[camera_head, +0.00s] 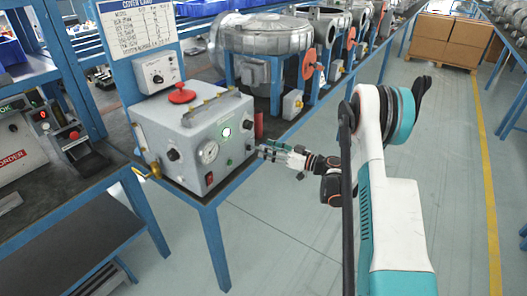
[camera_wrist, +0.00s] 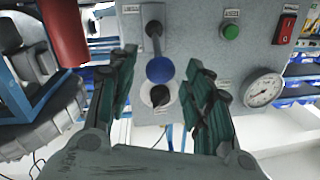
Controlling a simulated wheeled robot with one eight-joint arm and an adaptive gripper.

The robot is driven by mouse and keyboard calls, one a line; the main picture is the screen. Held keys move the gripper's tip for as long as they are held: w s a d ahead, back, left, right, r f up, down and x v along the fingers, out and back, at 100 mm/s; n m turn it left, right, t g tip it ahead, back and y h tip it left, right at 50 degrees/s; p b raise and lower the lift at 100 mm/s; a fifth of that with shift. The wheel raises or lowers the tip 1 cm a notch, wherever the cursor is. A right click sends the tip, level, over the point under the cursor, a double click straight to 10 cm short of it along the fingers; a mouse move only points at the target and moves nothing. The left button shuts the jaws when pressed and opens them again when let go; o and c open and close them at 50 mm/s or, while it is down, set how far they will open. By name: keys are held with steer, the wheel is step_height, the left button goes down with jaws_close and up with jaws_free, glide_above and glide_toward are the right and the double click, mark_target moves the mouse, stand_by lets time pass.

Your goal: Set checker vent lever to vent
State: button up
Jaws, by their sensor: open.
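The checker is a grey box (camera_head: 190,137) on the bench, with controls on its front panel. The vent lever (camera_wrist: 153,40) appears in the wrist view as a dark stem ending in a blue ball knob (camera_wrist: 160,70). A small label beside its pivot is too blurred to read. My gripper (camera_wrist: 162,60) is open, one finger on each side of the blue knob. I cannot tell whether either finger touches it. In the head view my gripper (camera_head: 268,152) reaches the right end of the front panel and hides most of the lever.
Near the lever are a black-and-white knob (camera_wrist: 155,96), a green button (camera_wrist: 231,32), a gauge (camera_wrist: 263,90) and a red switch (camera_wrist: 286,24). A red cylinder (camera_wrist: 63,32) stands close to the left finger. Large blowers (camera_head: 265,45) stand behind the box. The floor at right is clear.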

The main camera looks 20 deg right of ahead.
steer(key=shift+x, duration=1.4)
steer(key=shift+c, duration=0.2)
jaws_close()
